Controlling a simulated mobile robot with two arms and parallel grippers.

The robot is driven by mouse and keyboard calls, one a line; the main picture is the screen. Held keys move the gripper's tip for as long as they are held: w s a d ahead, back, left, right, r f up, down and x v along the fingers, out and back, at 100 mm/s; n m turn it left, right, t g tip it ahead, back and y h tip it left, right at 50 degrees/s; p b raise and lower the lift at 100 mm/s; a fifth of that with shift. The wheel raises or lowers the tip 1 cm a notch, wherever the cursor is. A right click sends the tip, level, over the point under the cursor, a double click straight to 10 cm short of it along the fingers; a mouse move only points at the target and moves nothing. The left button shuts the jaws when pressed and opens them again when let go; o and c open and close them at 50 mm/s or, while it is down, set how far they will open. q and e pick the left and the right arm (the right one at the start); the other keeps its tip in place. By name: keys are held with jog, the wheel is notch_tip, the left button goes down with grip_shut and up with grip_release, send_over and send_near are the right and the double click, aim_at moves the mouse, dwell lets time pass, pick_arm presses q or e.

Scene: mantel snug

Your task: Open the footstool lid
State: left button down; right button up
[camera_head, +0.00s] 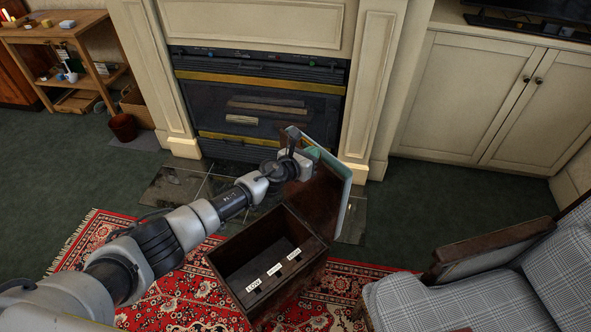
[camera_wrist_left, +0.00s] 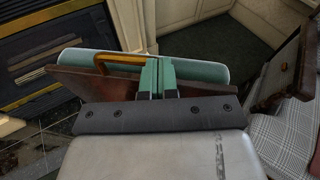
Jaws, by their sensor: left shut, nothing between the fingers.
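The footstool (camera_head: 268,258) is a dark wooden box on the red rug, with its empty-looking inside and a row of small white labels showing. Its lid (camera_head: 325,200) stands raised, roughly upright, on the right side of the box, with a pale green padded top facing away to the right. My left gripper (camera_head: 312,153) is at the upper edge of the lid. In the left wrist view its green fingers (camera_wrist_left: 157,76) are together in front of the lid (camera_wrist_left: 95,84), with nothing between them. Whether they touch the lid cannot be told. My right gripper is not in view.
A fireplace (camera_head: 262,105) with a tiled hearth (camera_head: 178,186) is behind the footstool. A plaid armchair (camera_head: 450,300) stands at the right front. A wooden shelf (camera_head: 62,38) is at the back left, with a dark red pot (camera_head: 123,127) near it. Green carpet is clear at right.

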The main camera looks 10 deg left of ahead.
pick_arm(q)
jog(key=shift+w+d+b, duration=0.95)
jog(key=shift+w+d, duration=0.7)
jog(key=shift+w, duration=0.3)
jog(key=shift+a, duration=0.1)
